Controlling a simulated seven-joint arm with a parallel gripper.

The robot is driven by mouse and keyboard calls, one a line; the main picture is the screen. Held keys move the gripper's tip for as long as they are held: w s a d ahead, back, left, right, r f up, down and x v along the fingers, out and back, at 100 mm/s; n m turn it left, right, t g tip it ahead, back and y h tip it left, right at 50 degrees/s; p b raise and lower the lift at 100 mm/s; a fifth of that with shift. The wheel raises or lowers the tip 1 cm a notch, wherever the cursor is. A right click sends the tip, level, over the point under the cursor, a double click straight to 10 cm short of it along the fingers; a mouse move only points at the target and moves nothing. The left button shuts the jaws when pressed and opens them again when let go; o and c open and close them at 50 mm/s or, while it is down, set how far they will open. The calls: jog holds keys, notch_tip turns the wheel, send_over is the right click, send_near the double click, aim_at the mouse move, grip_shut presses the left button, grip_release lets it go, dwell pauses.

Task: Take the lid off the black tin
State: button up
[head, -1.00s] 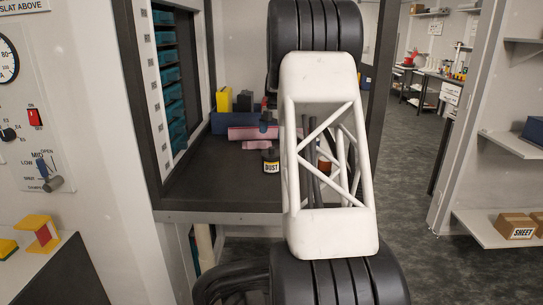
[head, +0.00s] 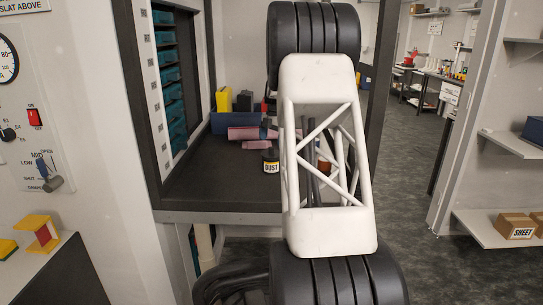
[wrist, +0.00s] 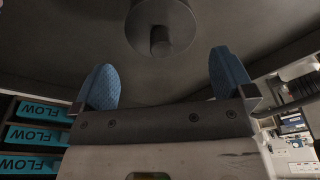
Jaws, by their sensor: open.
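A dark round body with a short knob (wrist: 160,41) is at the top centre of the wrist view, the knob pointing toward the gap between the pads. It looks like a lidded tin seen from its knob end; I cannot tell if it is the "DUST" one. My gripper is hidden behind my arm in the head view.
An orange-brown jar (head: 324,166) is partly hidden behind my arm. Teal drawers (wrist: 36,137) line one side. The front left of the bench (head: 215,190) is clear.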

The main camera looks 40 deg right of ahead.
aim_at(271, 148)
jog(key=shift+f, duration=0.1)
jog(key=shift+s+a+f, duration=0.1)
jog(key=shift+a+f, duration=0.05)
jog(key=shift+f, duration=1.1)
jog(key=shift+a+f, duration=0.15)
jog(key=shift+f, duration=1.05)
jog(key=shift+c, duration=0.5)
jog(key=c, duration=0.5)
jog(key=shift+r, duration=0.15)
jog(key=shift+r, duration=1.5)
jog(key=shift+s+a+r, duration=0.15)
jog(key=shift+s, duration=0.05)
jog(key=s+a, duration=0.3)
jog(key=s, duration=0.1)
jog(key=s+a+r, duration=0.1)
jog(key=s+a, duration=0.2)
jog(key=s, duration=0.1)
jog(key=s+a, duration=0.3)
jog(key=s, duration=0.1)
jog(key=shift+s+a+r, duration=0.1)
jog(key=shift+a+r, duration=0.05)
jog(key=shift+a, duration=0.15)
